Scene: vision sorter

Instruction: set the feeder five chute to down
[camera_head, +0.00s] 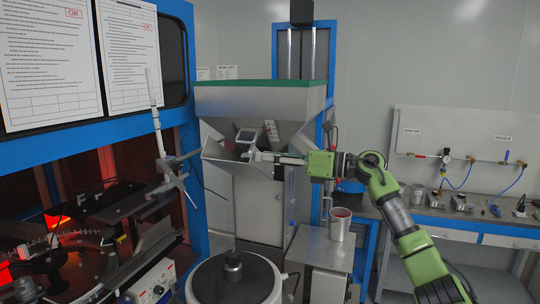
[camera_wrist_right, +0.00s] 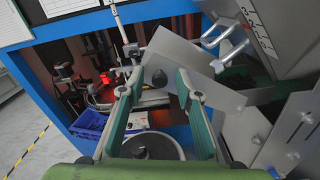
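The feeder's grey hopper (camera_head: 262,98) has a green rim and stands at the middle back in the head view. A sloping metal chute plate (camera_head: 228,155) sits below its left side. My right gripper (camera_head: 254,156) reaches in from the right to the chute. In the wrist view its two green fingers (camera_wrist_right: 160,72) are apart, and I see nothing clasped between them. Whether they touch the plate I cannot tell. My left gripper is not in view.
A round black bowl unit (camera_head: 235,283) stands below the chute. A metal stand with a rod (camera_head: 157,120) and a blue-framed machine (camera_head: 90,140) are at left. A metal cup (camera_head: 340,224) sits on a cabinet below my right arm. A workbench (camera_head: 460,215) is at right.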

